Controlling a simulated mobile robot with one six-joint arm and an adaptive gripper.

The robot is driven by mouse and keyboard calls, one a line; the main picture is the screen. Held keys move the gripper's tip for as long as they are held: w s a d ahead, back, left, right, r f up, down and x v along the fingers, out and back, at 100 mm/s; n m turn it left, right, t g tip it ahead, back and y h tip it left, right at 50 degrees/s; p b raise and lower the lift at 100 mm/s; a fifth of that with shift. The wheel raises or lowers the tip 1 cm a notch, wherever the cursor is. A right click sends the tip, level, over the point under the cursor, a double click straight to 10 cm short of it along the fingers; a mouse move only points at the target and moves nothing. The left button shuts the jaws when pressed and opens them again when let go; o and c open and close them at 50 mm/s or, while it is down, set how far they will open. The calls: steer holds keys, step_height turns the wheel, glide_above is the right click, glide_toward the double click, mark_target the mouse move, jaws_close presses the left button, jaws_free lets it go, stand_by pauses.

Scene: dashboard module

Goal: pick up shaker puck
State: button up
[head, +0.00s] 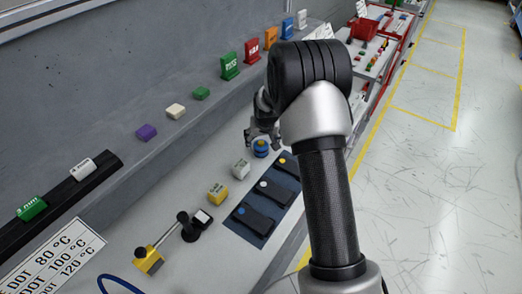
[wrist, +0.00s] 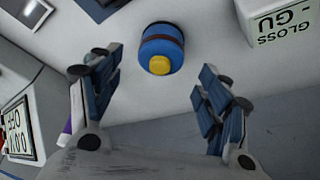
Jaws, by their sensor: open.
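The shaker puck (wrist: 162,47) is a short blue cylinder with a dark brown band and a yellow knob. In the wrist view it lies at top centre, just beyond and between my fingertips, with nothing gripping it. In the head view the puck (head: 261,148) stands on the light bench, partly hidden by my gripper (head: 262,133). My gripper is open and empty above it. In the wrist view both fingers of my gripper (wrist: 157,78) are spread wide, one on each side. I cannot tell the exact gap between fingertips and puck.
A white cube (head: 241,168) and a yellow cube (head: 217,193) stand close to the puck. A dark blue mat (head: 242,232) holds several black devices. A white box (wrist: 281,20) is at upper right in the wrist view. A grey ledge with coloured blocks (head: 147,132) runs behind.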

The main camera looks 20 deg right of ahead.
mark_target(261, 143)
steer(key=b+x, duration=0.1)
steer(key=x, duration=0.4)
steer(key=shift+s+f, duration=0.1)
steer(key=shift+f, duration=0.1)
steer(key=shift+r, duration=0.1)
steer(key=c, duration=1.5)
